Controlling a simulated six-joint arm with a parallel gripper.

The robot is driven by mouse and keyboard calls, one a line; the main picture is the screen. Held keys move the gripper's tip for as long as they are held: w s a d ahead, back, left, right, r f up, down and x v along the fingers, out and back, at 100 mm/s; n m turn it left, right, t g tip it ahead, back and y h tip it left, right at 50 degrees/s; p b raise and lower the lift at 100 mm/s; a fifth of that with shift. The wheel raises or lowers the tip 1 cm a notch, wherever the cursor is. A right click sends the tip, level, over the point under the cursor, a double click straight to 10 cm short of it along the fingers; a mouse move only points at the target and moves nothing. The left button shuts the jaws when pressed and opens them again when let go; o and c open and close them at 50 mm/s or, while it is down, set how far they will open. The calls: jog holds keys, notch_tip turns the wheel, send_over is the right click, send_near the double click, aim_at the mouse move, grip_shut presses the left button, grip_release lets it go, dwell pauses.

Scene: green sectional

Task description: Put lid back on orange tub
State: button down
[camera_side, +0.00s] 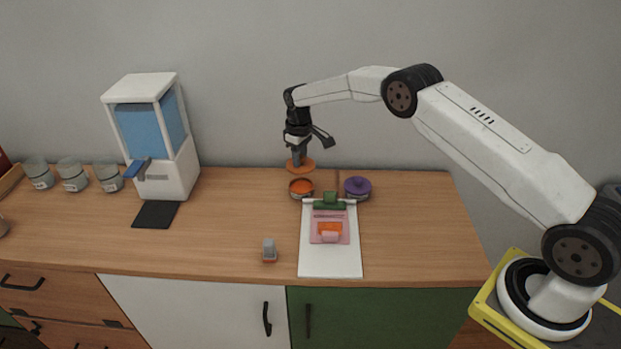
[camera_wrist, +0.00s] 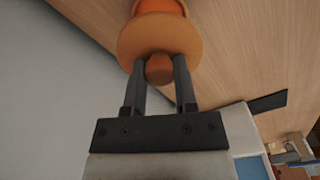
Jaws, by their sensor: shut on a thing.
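My gripper (camera_side: 297,157) is shut on the knob of an orange lid (camera_side: 300,166) and holds it above the counter. In the wrist view the gripper (camera_wrist: 160,72) has one finger on each side of the round knob, with the lid's disc (camera_wrist: 145,38) beyond it. The orange tub (camera_side: 301,187) stands on the counter just below the lid, its top open with orange showing. The lid is apart from the tub in the side view. In the wrist view the tub (camera_wrist: 160,6) is partly hidden behind the lid.
A purple-lidded tub (camera_side: 358,187) stands right of the orange tub. A white board (camera_side: 330,262) with pink and orange pieces lies in front. A small grey and red object (camera_side: 269,251) sits near the front edge. A blue-and-white dispenser (camera_side: 155,137) and glass jars (camera_side: 72,174) stand left.

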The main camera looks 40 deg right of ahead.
jog(key=shift+f, duration=2.9)
jog(key=shift+f, duration=0.15)
dwell(0.4)
grip_release()
dwell(0.5)
jog(key=shift+r, duration=3.5)
